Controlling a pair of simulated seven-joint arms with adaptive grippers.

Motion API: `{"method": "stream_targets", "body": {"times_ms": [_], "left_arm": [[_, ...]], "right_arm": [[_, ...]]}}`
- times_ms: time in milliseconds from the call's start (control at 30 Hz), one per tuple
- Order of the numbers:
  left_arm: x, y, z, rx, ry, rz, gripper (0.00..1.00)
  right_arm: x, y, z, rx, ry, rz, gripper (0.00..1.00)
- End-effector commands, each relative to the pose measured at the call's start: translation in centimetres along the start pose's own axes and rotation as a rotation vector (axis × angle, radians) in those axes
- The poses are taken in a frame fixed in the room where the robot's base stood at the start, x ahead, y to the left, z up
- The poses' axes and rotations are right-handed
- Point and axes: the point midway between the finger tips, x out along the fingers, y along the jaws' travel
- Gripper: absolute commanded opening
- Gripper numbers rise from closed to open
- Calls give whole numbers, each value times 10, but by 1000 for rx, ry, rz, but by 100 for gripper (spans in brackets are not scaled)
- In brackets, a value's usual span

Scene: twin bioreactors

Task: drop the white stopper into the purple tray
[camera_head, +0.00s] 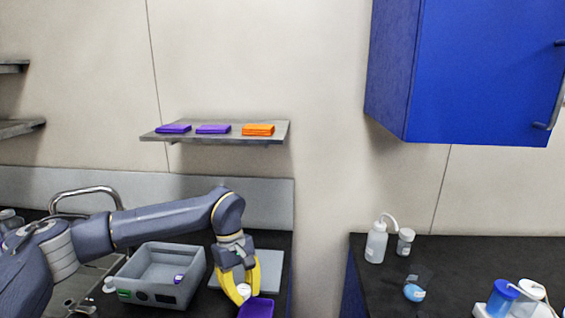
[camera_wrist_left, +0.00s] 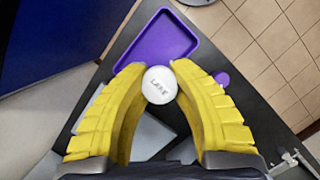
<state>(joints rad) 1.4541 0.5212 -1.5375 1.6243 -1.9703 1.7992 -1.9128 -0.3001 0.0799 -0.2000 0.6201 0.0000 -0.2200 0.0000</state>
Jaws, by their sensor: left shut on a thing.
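The purple tray (camera_wrist_left: 158,38) lies on the dark counter just beyond the fingertips in the wrist view. In the head view the purple tray (camera_head: 257,308) is at the bottom edge, partly cut off, just below and right of the fingertips. The stopper is apart from the tray. My right gripper is not in view.
A grey bin (camera_head: 163,272) with a small purple item stands left of the gripper. A grey shelf (camera_head: 215,132) with folded purple and orange cloths is above. The right counter holds a wash bottle (camera_head: 376,243) and jars. A floor gap separates the counters.

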Motion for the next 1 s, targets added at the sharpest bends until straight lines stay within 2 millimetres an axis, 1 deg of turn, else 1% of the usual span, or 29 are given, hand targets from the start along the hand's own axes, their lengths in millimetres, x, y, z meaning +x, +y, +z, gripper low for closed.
{"method": "stream_targets", "body": {"times_ms": [100,300,667,700,900,1000], "left_arm": [[9,0,-2,0,-1,0,5],[17,0,-5,0,-1,1,5],[19,0,-5,0,0,1,5],[19,0,-5,0,0,1,24],[19,0,-5,0,0,1,48],[19,0,-5,0,0,1,48]], "right_arm": [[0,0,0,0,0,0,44],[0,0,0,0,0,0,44],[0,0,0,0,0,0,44],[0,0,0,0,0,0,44],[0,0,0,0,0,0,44],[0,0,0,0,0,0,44]]}}
